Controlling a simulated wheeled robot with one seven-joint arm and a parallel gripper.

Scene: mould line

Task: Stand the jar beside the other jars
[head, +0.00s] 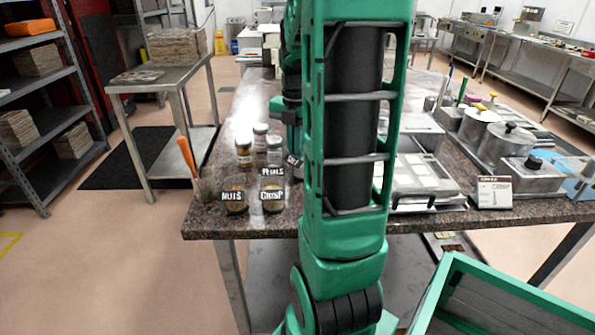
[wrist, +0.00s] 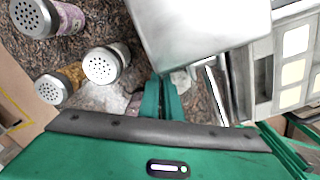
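Three small jars with perforated metal lids stand upright in a loose group on the dark stone counter. One has brown contents (head: 244,154), one is pinkish (head: 261,138), and one is pale (head: 274,151). In the wrist view the pinkish jar (wrist: 68,18), the brown jar (wrist: 70,76) and the pale jar (wrist: 101,65) show at the left. I cannot tell which one the task means. My gripper (wrist: 162,88) is to the right of the jars, its two green fingers close together with nothing visible between them. In the head view my arm hides the fingers.
Labelled bowls, nuts (head: 235,200) and crisp (head: 272,198), sit at the counter's front edge. A large pale metal object (wrist: 200,35) is just beyond my fingers. Lidded pots (head: 507,145) stand at the right. A green-rimmed bin (head: 445,285) is at the lower right.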

